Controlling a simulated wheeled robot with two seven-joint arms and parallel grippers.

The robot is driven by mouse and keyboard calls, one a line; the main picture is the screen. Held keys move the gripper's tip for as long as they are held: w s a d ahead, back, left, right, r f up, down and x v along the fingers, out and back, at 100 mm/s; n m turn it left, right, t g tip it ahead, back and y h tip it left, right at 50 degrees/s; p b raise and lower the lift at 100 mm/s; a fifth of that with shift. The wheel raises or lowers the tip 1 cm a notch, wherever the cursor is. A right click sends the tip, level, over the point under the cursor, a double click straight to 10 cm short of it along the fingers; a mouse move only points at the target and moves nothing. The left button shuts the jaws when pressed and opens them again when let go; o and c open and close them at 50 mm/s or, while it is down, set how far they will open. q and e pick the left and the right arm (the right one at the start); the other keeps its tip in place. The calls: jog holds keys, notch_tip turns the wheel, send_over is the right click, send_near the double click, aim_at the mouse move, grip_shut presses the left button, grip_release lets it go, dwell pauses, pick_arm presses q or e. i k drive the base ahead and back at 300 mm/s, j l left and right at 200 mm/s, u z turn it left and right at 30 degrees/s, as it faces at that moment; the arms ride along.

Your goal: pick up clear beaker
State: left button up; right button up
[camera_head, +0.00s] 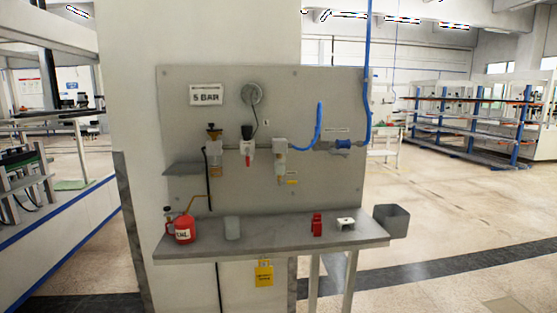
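The clear beaker (232,228) stands upright on the grey shelf (270,235) below the grey wall panel. It looks pale and see-through, and seems empty. A red oil can (183,231) stands to its left, apart from it. Neither of my grippers shows in the head view.
A red item (317,224) and a small white item (345,223) sit on the shelf's right part. A grey bin (391,220) is at its right end. Fittings with hanging bowls (281,164) and a blue hose (367,80) are above. Shelf between beaker and red item is clear.

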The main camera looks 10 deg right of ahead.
aim_at(232, 224)
jog(key=i+l, duration=0.25)
jog(key=l, duration=0.2)
jog(key=i+l, duration=0.3)
jog(key=i+l+u, duration=0.1)
jog(key=i+l, duration=0.15)
jog(key=l, duration=0.25)
jog(key=i+l, duration=0.25)
jog(key=l, duration=0.2)
